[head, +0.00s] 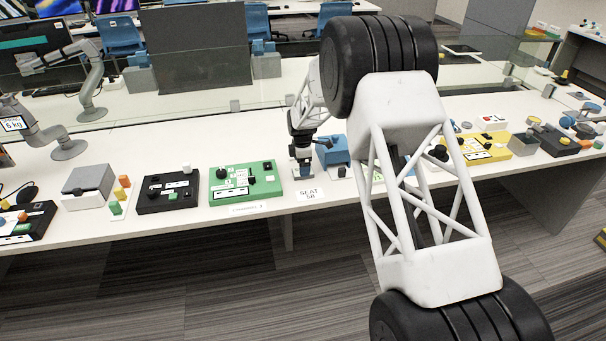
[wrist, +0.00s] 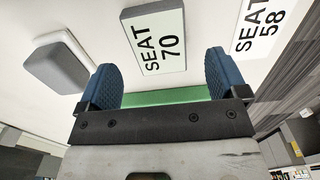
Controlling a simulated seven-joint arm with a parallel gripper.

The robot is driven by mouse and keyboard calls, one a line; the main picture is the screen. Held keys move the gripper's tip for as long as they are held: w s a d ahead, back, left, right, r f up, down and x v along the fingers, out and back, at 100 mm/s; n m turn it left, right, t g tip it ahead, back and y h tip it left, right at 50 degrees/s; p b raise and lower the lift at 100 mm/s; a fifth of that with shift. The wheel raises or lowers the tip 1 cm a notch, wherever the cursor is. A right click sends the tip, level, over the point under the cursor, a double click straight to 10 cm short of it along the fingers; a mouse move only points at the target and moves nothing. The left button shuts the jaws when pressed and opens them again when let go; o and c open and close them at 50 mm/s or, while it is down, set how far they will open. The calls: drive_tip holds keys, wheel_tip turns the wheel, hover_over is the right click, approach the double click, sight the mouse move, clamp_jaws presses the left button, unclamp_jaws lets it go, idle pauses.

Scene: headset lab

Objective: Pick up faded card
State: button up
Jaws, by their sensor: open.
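Two lettered cards show in the wrist view, and I cannot tell which is the faded one. My gripper (wrist: 160,66) has two blue fingers spread wide with nothing held. In the head view my gripper (head: 301,172) is low over the table, and SEAT 70 is not readable there.
A green panel (head: 262,192) and black panel (head: 169,207) stand left of my gripper. A blue box (head: 332,151) is close on its right, with a yellow panel (head: 484,151) farther right. A grey block (wrist: 72,66) is left of SEAT 70. The white table's (head: 170,130) front edge is near.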

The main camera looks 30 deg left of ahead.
drive_tip(key=shift+f, duration=1.6)
drive_tip(key=c, duration=1)
